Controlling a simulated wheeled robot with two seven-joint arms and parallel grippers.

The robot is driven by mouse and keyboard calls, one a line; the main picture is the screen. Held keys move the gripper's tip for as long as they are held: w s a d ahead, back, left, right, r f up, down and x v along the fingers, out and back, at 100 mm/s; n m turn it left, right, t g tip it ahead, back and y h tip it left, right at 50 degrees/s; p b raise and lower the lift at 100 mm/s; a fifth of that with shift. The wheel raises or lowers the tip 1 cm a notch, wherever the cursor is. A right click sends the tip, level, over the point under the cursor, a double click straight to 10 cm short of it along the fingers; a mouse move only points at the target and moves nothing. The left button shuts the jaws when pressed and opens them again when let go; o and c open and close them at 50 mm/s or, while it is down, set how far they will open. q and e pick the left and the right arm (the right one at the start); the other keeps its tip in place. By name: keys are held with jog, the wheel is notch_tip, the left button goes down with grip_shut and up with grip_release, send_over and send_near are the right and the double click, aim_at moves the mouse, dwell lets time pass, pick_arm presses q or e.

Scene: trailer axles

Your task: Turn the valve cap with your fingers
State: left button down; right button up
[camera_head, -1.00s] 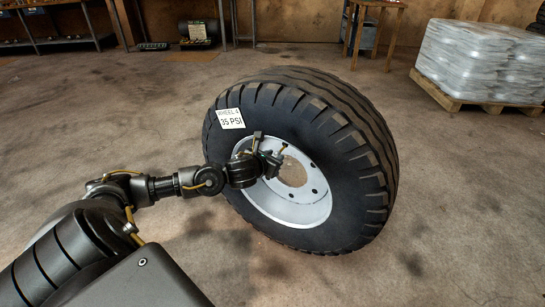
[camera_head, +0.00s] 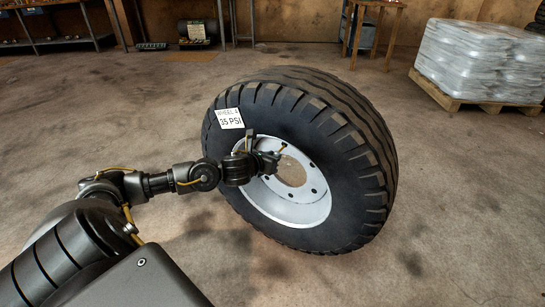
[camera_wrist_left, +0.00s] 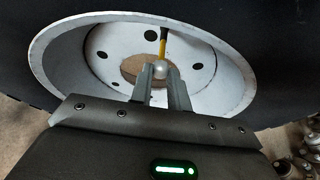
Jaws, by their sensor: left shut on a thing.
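The wheel (camera_head: 330,130) stands on the concrete floor with its pale rim (camera_head: 305,210) facing me. In the left wrist view, a small silver rounded valve cap (camera_wrist_left: 161,69) sits at the end of a yellow and black valve stem (camera_wrist_left: 163,42) in front of the rim (camera_wrist_left: 207,75). My left gripper (camera_head: 279,156) is at the upper left of the rim's centre. In the left wrist view its two fingers (camera_wrist_left: 160,76) are shut on the cap, one on each side. The cap is too small to make out in the head view. My right gripper is out of view.
A white label (camera_head: 230,119) reading "WHEEL 4, 35 PSI" is on the tyre. A wrapped pallet load (camera_head: 480,60) stands at the back right. A wooden table (camera_head: 378,5) and a dark bench (camera_head: 55,42) stand behind. The floor around the wheel is clear.

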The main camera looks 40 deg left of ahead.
pick_arm(q)
jog(key=shift+s+f+n+t+h+p, duration=0.1)
jog(key=shift+s+n+t+h+p, duration=0.2)
jog(key=shift+s+n+h, duration=0.8)
jog(key=shift+s+f+n+t+h+p, duration=0.1)
jog(key=shift+s+n+t+h, duration=0.45)
jog(key=shift+s+n, duration=0.95)
